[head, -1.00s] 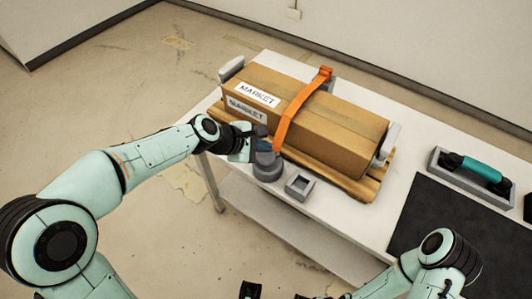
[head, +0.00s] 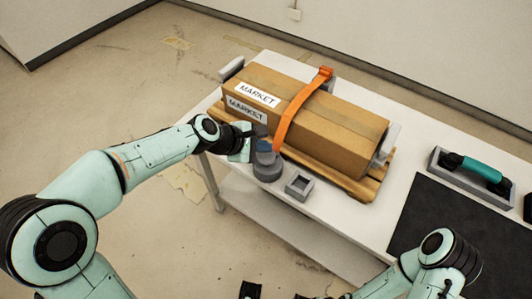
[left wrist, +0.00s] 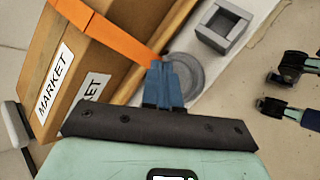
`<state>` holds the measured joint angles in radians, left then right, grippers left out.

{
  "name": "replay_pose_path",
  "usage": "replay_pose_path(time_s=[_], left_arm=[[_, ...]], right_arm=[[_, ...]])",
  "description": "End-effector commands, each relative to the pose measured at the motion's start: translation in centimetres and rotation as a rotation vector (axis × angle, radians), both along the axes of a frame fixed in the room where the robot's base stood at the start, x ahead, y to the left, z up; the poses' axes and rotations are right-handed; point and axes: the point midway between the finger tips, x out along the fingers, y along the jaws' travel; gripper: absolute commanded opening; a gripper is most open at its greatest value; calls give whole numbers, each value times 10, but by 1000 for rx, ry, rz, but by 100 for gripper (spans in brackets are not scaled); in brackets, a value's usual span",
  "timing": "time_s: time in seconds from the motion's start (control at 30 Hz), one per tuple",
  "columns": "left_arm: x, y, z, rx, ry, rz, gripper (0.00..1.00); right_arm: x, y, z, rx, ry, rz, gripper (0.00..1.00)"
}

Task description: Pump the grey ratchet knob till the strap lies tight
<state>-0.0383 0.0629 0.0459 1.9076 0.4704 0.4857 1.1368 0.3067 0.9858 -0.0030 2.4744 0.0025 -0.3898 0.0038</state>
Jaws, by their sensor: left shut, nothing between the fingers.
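The grey ratchet knob (head: 268,170) stands at the near edge of the pallet; in the left wrist view its round grey disc (left wrist: 193,76) is partly hidden by my fingers. The orange strap (head: 294,106) runs over the brown box (head: 335,125) and down its near side towards the knob. I cannot tell how closely it lies on the box. My left gripper (head: 263,146) is shut and empty, with its blue fingertips (left wrist: 162,68) at the knob; contact is unclear. My right gripper (left wrist: 269,91) is open and empty, away from the box.
The box rests on a wooden pallet (head: 368,187) on a white table (head: 325,208). A square grey socket (head: 299,186) stands right of the knob. A grey tray (head: 440,168) with a teal-handled tool (head: 482,168) and a dark mat (head: 450,220) lie to the right.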

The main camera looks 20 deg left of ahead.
Motion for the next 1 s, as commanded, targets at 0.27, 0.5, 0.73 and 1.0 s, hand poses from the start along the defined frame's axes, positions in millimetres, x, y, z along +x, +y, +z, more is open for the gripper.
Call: replay_pose_path(time_s=[0.27,0.5,0.73,1.0], left_arm=[[0,0,-5,0,1,-1,0],[0,0,-9,0,0,0,0],[0,0,-9,0,0,0,0],[0,0,-12,0,0,0,0]], right_arm=[[-1,0,-3,0,1,0,0],[-1,0,-6,0,2,0,0],[-1,0,-6,0,2,0,0],[-2,0,-8,0,2,0,0]])
